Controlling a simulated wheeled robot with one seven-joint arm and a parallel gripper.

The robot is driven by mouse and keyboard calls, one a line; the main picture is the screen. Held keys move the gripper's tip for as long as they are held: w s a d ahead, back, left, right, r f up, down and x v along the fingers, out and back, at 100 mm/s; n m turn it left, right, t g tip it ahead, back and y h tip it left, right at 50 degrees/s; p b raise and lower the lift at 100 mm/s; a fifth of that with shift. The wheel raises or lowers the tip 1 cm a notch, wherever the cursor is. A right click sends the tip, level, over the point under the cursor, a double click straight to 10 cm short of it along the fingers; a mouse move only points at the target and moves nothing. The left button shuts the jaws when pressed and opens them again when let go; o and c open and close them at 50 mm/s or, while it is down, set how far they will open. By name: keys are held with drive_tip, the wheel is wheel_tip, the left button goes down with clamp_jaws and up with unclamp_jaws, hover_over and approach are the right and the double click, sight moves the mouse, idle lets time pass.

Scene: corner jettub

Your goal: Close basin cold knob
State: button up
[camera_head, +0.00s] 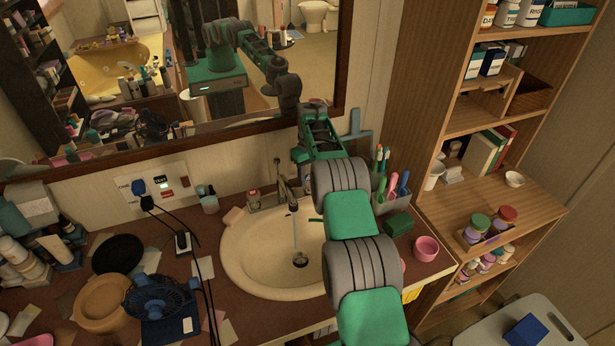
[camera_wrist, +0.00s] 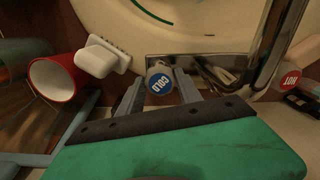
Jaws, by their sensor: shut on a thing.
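The cold knob (camera_wrist: 160,80), a small cylinder with a blue "COLD" cap, shows in the wrist view between the two grey fingers of my gripper (camera_wrist: 160,90). The gripper is shut on it. The chrome faucet (camera_wrist: 235,55) stands just beside it, with the red-capped hot knob (camera_wrist: 290,79) farther right. In the head view my arm hides the cold knob and the fingers. The faucet (camera_head: 285,187) there stands behind the basin (camera_head: 250,255), and a thin pale stream, apparently water, runs from the spout toward the drain (camera_head: 300,259).
Cords and a blue fan (camera_head: 158,298) lie left. A mirror rises behind.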

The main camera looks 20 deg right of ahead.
drive_tip(key=shift+c, duration=0.8)
drive_tip(key=shift+a, duration=0.2)
drive_tip(key=shift+c, duration=0.2)
drive_tip(key=shift+d, duration=0.15)
